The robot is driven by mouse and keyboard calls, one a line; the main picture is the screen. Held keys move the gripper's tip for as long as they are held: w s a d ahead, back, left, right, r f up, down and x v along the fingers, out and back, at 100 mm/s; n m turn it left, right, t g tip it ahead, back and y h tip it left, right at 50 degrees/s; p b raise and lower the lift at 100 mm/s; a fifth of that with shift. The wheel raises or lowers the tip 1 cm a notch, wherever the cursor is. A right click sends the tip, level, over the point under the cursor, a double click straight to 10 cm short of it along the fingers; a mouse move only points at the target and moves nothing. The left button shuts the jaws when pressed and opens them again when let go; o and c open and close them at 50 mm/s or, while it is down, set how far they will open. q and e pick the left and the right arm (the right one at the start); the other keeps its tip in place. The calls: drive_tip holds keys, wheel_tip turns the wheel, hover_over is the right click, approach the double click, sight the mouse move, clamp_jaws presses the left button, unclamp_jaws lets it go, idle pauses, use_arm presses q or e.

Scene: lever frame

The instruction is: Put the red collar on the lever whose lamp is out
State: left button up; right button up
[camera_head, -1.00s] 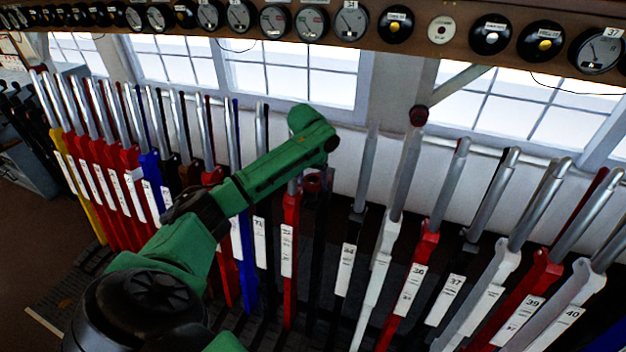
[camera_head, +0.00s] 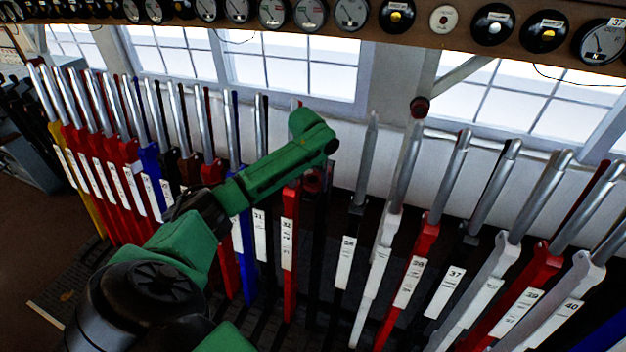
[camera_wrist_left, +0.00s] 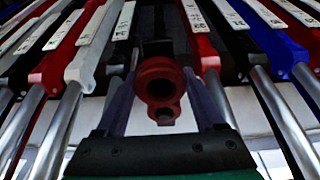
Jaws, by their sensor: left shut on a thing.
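The red collar (camera_wrist_left: 160,75) is a ring with a smaller ring below it, between the two fingers of my left gripper (camera_wrist_left: 163,92) in the left wrist view. The gripper is shut on it. In the head view my green left arm covers most of the gripper; a bit of red (camera_head: 313,181) shows below its wrist. A black lever (camera_wrist_left: 155,20) lies right behind the collar; I cannot tell whether the collar is around its handle. Round indicators with yellow centres (camera_head: 396,16) (camera_head: 545,32) and a whitish one (camera_head: 493,25) sit on the shelf. I cannot tell which lamp is out. My right gripper is out of view.
A close row of levers stands on both sides: red lever 32 (camera_head: 288,255), lever 34 (camera_head: 345,262), red lever 36 (camera_head: 409,283). A dark red round knob (camera_head: 419,107) shows near a white lever's top. The dial shelf (camera_head: 350,38) runs above, before windows.

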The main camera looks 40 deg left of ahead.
use_arm(q)
drive_tip(key=shift+f, duration=0.95)
drive_tip(key=o, duration=1.3)
drive_tip(key=shift+c, duration=0.2)
drive_tip(key=shift+r, duration=0.1)
